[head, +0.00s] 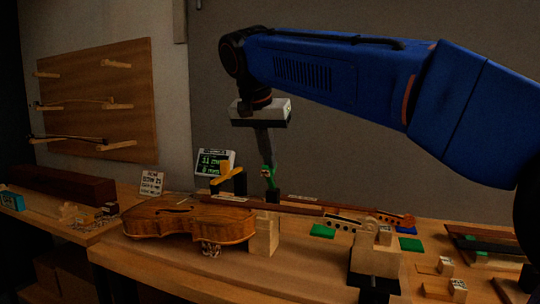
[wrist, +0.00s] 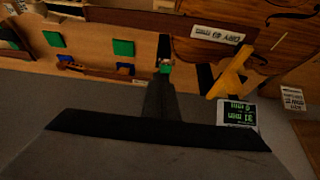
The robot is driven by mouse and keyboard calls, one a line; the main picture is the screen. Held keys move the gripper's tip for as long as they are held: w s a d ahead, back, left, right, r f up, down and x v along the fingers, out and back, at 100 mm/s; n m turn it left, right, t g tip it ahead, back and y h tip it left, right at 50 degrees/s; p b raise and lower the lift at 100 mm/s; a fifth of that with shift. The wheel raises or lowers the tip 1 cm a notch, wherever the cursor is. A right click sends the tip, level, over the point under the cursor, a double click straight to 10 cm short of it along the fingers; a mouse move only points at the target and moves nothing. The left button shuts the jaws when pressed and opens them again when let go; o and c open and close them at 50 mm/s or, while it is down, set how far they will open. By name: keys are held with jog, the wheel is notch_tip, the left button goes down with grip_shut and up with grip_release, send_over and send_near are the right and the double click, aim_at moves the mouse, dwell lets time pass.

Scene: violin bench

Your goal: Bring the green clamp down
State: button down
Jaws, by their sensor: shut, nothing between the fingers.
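The green clamp (head: 268,177) is a small green piece on a dark upright post behind the violin (head: 190,222). In the wrist view the green clamp (wrist: 165,67) shows just past my fingertips, with the dark post beyond it. My gripper (head: 265,160) points down from above, its dark fingers together and empty, the tips right by the green piece. In the wrist view my gripper (wrist: 162,82) covers part of the post area. I cannot tell whether the tips touch the clamp.
A yellow clamp-like arm (head: 230,173) stands just left of the green clamp, near a small screen (head: 213,162). The violin and its neck lie in front. A wooden block (head: 264,237) and small green pads (head: 322,231) are on the bench. The air above the violin is free.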

jog(key=s+t, duration=0.1)
jog(key=s+f+t+h, duration=0.1)
jog(key=shift+s+a+f+t, duration=0.15)
jog(key=shift+a+f+t, duration=0.05)
jog(key=shift+a+t, duration=0.2)
jog(key=shift+s+a+f+t+h, duration=0.2)
jog(key=shift+s+f+t, duration=0.2)
jog(key=shift+t, duration=0.2)
jog(key=shift+s+a+f+t+h, duration=0.1)
jog(key=shift+s+f+t+h, duration=0.1)
jog(key=shift+s+f+t, duration=0.3)
jog(key=shift+s+a+f+t+h, duration=0.1)
jog(key=shift+s+f+t+h, duration=0.1)
jog(key=shift+f+t+h, duration=0.5)
jog(key=shift+s+a+f+t+y, duration=0.1)
jog(key=shift+s+f+t+y, duration=0.1)
jog(key=shift+f, duration=0.3)
jog(key=shift+s+f+t+y, duration=0.1)
jog(key=shift+s+f, duration=0.05)
jog(key=shift+f, duration=0.6)
jog(key=shift+r, duration=0.1)
